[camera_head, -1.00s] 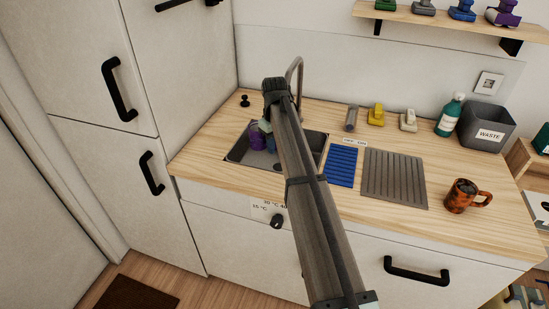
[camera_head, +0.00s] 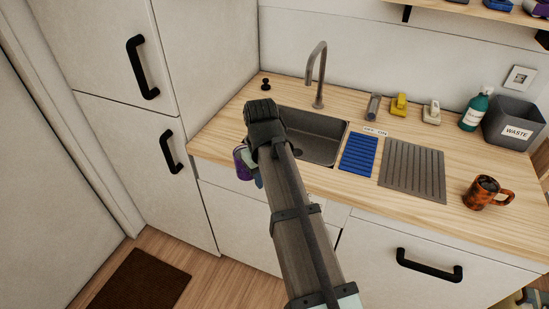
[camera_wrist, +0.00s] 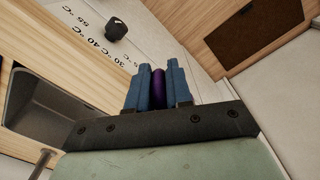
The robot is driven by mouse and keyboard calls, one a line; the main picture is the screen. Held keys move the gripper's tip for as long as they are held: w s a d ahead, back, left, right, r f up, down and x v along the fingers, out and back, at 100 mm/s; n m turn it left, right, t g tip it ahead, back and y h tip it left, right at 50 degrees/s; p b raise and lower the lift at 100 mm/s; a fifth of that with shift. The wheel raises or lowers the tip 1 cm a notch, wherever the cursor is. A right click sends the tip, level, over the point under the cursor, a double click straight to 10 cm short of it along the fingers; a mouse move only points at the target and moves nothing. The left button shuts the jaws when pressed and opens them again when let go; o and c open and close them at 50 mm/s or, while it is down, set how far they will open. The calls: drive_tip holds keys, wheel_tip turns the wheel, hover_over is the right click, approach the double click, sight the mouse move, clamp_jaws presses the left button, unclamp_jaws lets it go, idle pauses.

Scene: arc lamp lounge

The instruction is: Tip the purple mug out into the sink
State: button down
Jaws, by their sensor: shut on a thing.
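The purple mug (camera_head: 241,163) is at the front left of the sink, in front of the counter's front edge in the head view. My arm hides most of it. My gripper (camera_head: 257,178) is shut on it, and its blue-grey fingers (camera_wrist: 158,70) hold a strip of purple mug (camera_wrist: 157,78) in the wrist view. The mug's mouth, tilt and contents cannot be made out. The sink (camera_head: 318,138) is a grey metal basin that looks empty where it shows. It also appears at the left of the wrist view (camera_wrist: 38,108).
A curved tap (camera_head: 318,75) stands behind the sink. A blue mat (camera_head: 359,157), a ribbed grey drainer (camera_head: 412,170) and a brown-orange mug (camera_head: 482,193) lie to the right. A tall cabinet (camera_head: 170,60) stands close at left. A dark floor mat (camera_head: 140,282) lies below.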

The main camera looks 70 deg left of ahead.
drive_tip(key=s+d, duration=0.5)
drive_tip(key=w+a+n, duration=0.3)
drive_tip(key=w+a, duration=0.2)
drive_tip(key=w, duration=0.4)
drive_tip(key=w+a+n, duration=0.3)
drive_tip(key=w+a, duration=0.2)
drive_tip(key=w, duration=0.4)
drive_tip(key=w+a+n, duration=0.2)
drive_tip(key=w+a, duration=0.3)
drive_tip(key=w, duration=0.4)
drive_tip(key=w+a+f+n, duration=0.2)
drive_tip(key=w+f, duration=0.1)
drive_tip(key=w+a+f+n, duration=0.1)
drive_tip(key=w+a+f, duration=0.2)
drive_tip(key=w, duration=0.1)
drive_tip(key=w+a+f+n, duration=0.2)
drive_tip(key=w+a+f, duration=0.1)
drive_tip(key=w, duration=0.1)
drive_tip(key=shift+w+a+n, duration=0.1)
drive_tip(key=shift+w+n, duration=0.05)
drive_tip(key=shift+n, duration=0.15)
wheel_tip(320, 180, up, 8)
drive_tip(key=d+t+y, duration=0.1)
drive_tip(key=t+y, duration=0.7)
drive_tip(key=y, duration=0.4)
drive_tip(key=shift+s+d+r+y, duration=0.15)
drive_tip(key=shift+s+d+y, duration=0.15)
drive_tip(key=shift+s+y, duration=0.15)
